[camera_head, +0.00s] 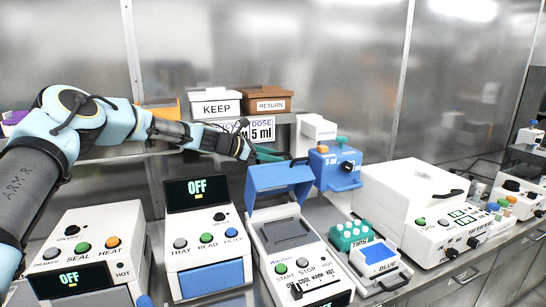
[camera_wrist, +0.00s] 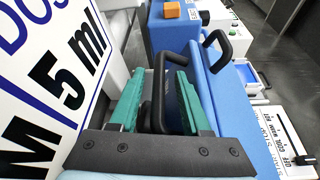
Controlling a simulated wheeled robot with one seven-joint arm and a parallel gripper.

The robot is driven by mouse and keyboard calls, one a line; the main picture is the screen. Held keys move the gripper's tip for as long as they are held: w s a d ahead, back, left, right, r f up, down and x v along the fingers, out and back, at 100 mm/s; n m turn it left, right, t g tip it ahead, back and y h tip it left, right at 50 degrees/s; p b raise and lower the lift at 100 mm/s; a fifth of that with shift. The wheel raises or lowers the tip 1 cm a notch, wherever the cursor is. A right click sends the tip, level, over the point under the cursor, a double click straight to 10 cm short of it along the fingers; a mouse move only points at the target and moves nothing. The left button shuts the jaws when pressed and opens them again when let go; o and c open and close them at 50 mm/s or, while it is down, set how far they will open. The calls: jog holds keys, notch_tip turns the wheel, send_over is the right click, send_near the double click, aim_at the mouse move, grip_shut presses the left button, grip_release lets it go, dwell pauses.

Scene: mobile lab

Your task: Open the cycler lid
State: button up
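The cycler (camera_head: 293,262) is the white machine with START and STOP buttons, in the middle of the bench. Its blue lid (camera_head: 280,179) stands raised at the back, tilted up off the body, with the grey top plate exposed. The lid also shows as a blue slab in the wrist view (camera_wrist: 240,125). My gripper (camera_head: 268,154) is at the lid's upper edge, behind and left of it. In the wrist view its green fingers (camera_wrist: 160,92) are apart, with a black bar between them. I cannot see clear contact with the bar.
A blue dosing device (camera_head: 335,168) stands close behind right of the lid. A 5 ml sign (camera_head: 262,133) is close to my gripper. A sealer (camera_head: 88,250) and another OFF-display machine (camera_head: 206,240) stand left; a green tip rack (camera_head: 350,235) is right.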

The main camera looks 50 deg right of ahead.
jog(key=b+v, duration=0.4)
jog(key=v, duration=0.6)
jog(key=shift+a, duration=0.3)
jog(key=shift+w+r, duration=0.1)
jog(key=shift+r, duration=0.05)
